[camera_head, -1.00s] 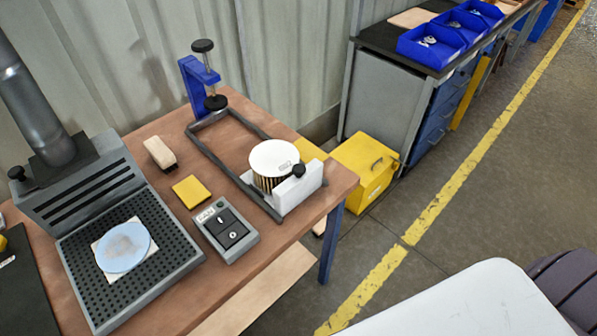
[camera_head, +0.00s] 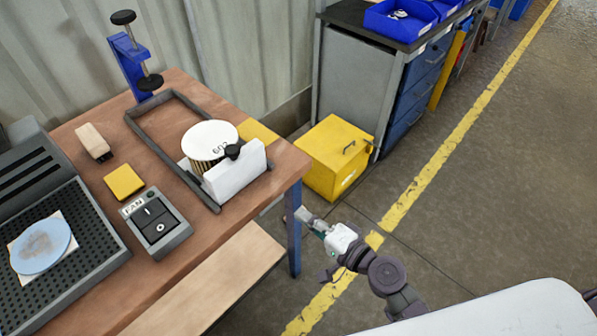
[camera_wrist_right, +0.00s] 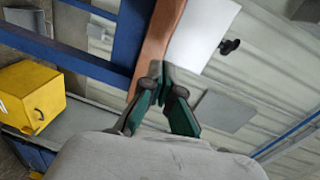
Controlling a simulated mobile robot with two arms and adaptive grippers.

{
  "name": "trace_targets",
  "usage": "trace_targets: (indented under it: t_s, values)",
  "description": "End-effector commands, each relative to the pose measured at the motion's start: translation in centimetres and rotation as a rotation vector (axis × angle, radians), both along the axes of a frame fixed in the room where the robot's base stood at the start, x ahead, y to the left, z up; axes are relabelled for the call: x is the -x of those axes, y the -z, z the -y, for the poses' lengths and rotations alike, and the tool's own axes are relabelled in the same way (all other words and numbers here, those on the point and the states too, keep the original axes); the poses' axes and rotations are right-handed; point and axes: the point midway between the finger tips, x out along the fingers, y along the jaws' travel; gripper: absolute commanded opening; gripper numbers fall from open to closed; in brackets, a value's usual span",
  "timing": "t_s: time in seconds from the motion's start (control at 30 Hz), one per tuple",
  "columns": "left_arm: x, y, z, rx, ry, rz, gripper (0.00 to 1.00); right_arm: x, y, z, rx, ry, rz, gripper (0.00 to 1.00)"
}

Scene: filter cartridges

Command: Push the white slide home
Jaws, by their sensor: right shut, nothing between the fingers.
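The white slide (camera_head: 236,172) is an upright white block with a black knob (camera_head: 233,151), at the right end of a dark rectangular rail frame (camera_head: 148,139) on the bench. A pleated filter cartridge with a white top (camera_head: 210,138) stands just behind it. In the right wrist view the white slide (camera_wrist_right: 200,32) shows beyond the bench edge, with its knob (camera_wrist_right: 229,46) to the right. My right gripper (camera_head: 300,214) is off the bench's right end, apart from the slide. Its fingertips (camera_wrist_right: 162,72) are together and empty. My left gripper is not in view.
A blue clamp (camera_head: 129,62) stands at the frame's back end. A fan switch box (camera_head: 157,225), a yellow pad (camera_head: 124,181) and a wooden-backed brush (camera_head: 93,142) lie left of the frame. A yellow bin (camera_head: 335,155) stands on the floor beyond the bench (camera_head: 283,172).

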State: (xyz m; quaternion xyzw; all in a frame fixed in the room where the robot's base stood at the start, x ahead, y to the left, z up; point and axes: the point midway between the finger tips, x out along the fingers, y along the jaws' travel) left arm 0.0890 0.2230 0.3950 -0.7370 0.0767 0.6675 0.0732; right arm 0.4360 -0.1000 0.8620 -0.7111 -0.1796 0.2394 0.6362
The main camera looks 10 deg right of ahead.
Motion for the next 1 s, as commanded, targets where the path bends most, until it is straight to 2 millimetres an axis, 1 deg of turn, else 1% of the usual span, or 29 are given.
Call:
trace_targets:
  t_s: [0.03,0.1,0.2,0.27,0.37,0.6,0.8,1.0]
  values:
    - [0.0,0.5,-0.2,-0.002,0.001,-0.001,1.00,0.2,-1.8,-0.4,-0.054,-0.011,0.022,0.00]
    - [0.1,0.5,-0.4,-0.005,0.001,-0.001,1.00,0.3,-3.7,-0.7,-0.105,-0.021,0.040,0.00]
    - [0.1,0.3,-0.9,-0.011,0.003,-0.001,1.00,0.1,-4.9,-1.1,-0.134,-0.026,0.048,0.00]
    - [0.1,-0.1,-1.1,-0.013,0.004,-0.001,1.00,-0.4,-5.1,-1.4,-0.137,-0.026,0.049,0.00]
    - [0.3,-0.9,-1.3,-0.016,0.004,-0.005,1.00,-1.6,-5.3,-2.3,-0.134,-0.026,0.050,0.00]
    - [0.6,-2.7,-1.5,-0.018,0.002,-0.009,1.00,-5.8,-5.2,-5.3,-0.133,-0.026,0.048,0.00]
    - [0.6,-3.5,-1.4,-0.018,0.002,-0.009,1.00,-8.9,-5.0,-7.5,-0.132,-0.026,0.047,0.00]
    - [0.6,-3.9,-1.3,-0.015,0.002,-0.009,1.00,-10.6,-4.8,-8.8,-0.131,-0.026,0.047,0.00]
